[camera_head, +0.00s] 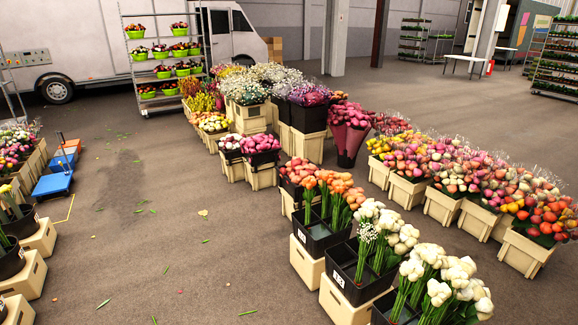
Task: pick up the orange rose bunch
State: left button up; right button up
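Orange blooms on green stems, which look like the orange rose bunch (340,187), stand upright in a black bucket (318,236) on a beige crate (306,262), right of the picture's middle. Several stems are close together, and I cannot tell where one bunch ends and another starts. Other orange-red flowers (546,217) fill a beige crate at the right edge; their kind is unclear. Neither of my grippers is in view.
White flower bunches (440,275) in black buckets stand in front of the orange ones. Pink flowers (262,142) and more crates stand behind. A blue trolley (53,184) is at the left. The floor (170,240) between the rows is largely clear, with scattered leaves.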

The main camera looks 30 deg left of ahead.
aim_at(309, 182)
jog(key=u, duration=3.1)
jog(key=z, duration=2.35)
jog(key=i+u, duration=0.2)
jog(key=i, duration=0.35)
jog(key=i+l+u, duration=0.2)
jog(key=i, duration=0.35)
jog(key=i+l+u, duration=0.1)
jog(key=i+u, duration=0.15)
jog(key=i, duration=0.3)
jog(key=i+l+u, duration=0.2)
jog(key=i, duration=0.3)
jog(key=l, duration=0.1)
